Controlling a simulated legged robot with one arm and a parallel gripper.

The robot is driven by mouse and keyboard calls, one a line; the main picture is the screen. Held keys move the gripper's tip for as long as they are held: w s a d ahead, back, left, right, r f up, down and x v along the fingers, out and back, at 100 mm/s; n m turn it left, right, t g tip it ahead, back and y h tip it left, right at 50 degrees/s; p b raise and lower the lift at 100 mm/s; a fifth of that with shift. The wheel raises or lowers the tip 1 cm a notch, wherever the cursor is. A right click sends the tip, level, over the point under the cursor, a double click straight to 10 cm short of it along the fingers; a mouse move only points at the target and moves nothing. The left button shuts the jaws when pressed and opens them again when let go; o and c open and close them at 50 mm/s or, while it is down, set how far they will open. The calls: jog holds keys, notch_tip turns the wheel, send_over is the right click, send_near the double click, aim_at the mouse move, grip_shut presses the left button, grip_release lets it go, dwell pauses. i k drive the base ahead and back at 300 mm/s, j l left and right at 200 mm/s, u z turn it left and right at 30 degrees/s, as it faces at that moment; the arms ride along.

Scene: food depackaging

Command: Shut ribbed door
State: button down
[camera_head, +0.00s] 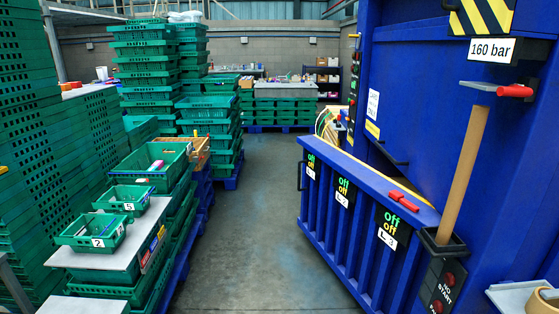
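The ribbed door (325,215) is a low blue panel with upright ribs, in front of the tall blue machine (405,110) on the right. Its far end juts left into the aisle, and a black handle (300,176) is on that end. Black "off" labels run along the door's face. A tan strip shows behind its top edge. A red-handled piece (403,200) lies at the top edge near the door's close end. I cannot tell whether the door is latched. My gripper is not in view.
Stacked green crates (146,75) line the left side. Small numbered green bins (92,231) stand on a grey board at the near left. A wooden handle (463,175) stands in a black holder at right. The concrete aisle (255,210) between is clear.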

aim_at(383, 281)
jog(key=i+u, duration=0.2)
jog(key=i, duration=0.7)
jog(key=i+l+u, duration=0.15)
jog(key=i, duration=0.75)
jog(key=i+z, duration=0.4)
jog(key=i, duration=0.15)
jog(key=i+z, duration=0.35)
jog(key=i, duration=0.25)
jog(key=i+j+z, duration=0.4)
jog(key=i+z, duration=0.25)
jog(key=i, duration=0.35)
